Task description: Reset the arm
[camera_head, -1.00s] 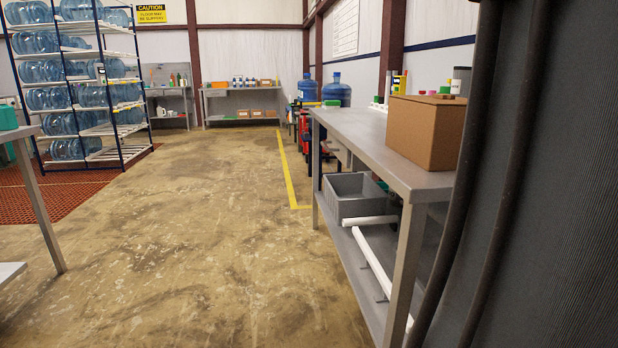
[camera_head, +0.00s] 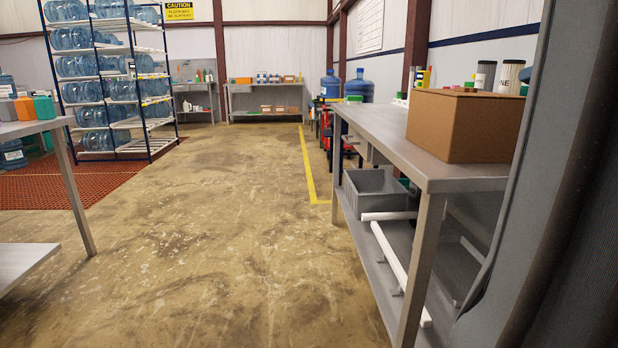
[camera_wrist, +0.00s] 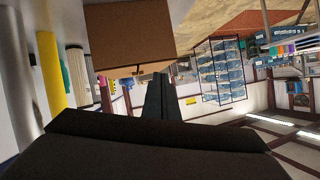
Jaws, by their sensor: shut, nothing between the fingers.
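My gripper (camera_wrist: 160,82) shows in the wrist view as a dark shape with its fingers together and nothing between them. It is not visible in the head view. The wrist view is upside down. In it a cardboard box (camera_wrist: 128,38) appears just beyond and above the fingertips; I cannot tell the exact gap. The same box (camera_head: 464,124) stands on the grey workbench (camera_head: 388,143) at the right of the head view. A large dark part of my own body fills the right edge of the head view.
A grey bin (camera_head: 374,191) and white pipes (camera_head: 400,272) lie on the bench's lower shelf. A rack of blue jugs (camera_head: 108,80) stands at the back left. Another table (camera_head: 38,126) with small containers is at the left. The concrete floor (camera_head: 220,240) between is clear.

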